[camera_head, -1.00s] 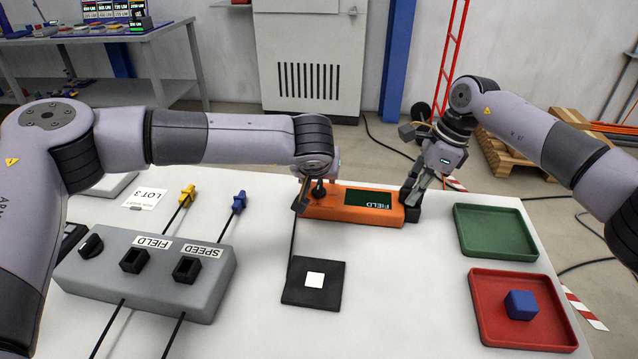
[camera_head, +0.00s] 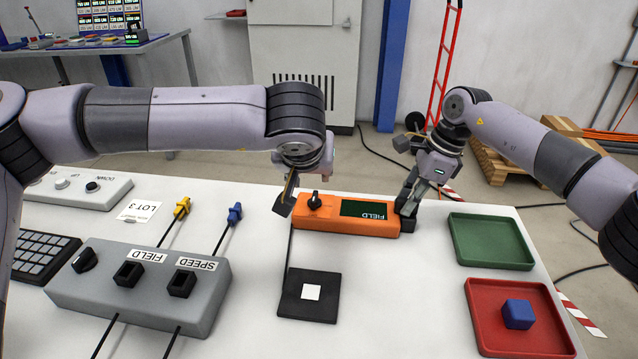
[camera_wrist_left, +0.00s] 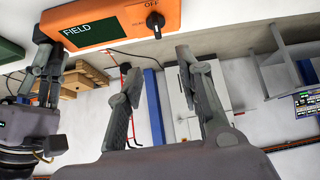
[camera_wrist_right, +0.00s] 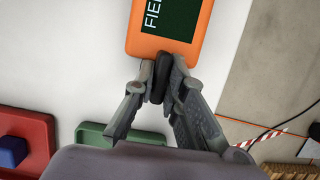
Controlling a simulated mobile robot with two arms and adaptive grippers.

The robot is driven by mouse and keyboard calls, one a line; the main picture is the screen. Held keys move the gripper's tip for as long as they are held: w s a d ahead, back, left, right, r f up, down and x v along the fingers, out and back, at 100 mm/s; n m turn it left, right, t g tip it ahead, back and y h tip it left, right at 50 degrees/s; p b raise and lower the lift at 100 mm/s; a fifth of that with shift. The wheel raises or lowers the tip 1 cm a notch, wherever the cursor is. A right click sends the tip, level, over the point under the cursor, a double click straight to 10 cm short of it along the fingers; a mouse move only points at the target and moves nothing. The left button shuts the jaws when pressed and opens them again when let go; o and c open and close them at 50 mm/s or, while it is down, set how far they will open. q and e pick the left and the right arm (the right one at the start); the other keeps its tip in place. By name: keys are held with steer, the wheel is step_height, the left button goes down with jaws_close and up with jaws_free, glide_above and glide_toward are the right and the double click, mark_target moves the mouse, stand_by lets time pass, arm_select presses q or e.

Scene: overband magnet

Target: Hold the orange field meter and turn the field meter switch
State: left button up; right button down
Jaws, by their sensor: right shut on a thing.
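The orange field meter (camera_head: 340,222) lies on the white table, with a green display marked FIELD and a black knob switch (camera_head: 315,201) near its left end. My right gripper (camera_head: 405,212) is shut on the meter's right end; the right wrist view shows its fingers (camera_wrist_right: 160,82) closed on a dark piece at that end. My left gripper (camera_head: 287,200) is beside the meter's left end, close to the switch. In the left wrist view its fingers (camera_wrist_left: 157,68) are spread with nothing between them, and the switch (camera_wrist_left: 155,22) lies beyond the tips, beside an OFF label.
A black pad (camera_head: 294,306) with a white square, joined by a cable to the meter, lies in front. A grey box (camera_head: 135,290) with FIELD and SPEED sockets is at left. Green (camera_head: 452,228) and red (camera_head: 476,326) trays stand at right, the red one holding a blue cube (camera_head: 518,314).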

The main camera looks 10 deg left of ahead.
arm_select(q)
step_height(320, 180, up, 8)
stand_by(1.0)
steer(key=shift+r, duration=0.1)
arm_select(e)
steer(key=c, duration=1.6)
jaws_free()
steer(key=shift+o, duration=0.2)
steer(key=shift+r, duration=0.1)
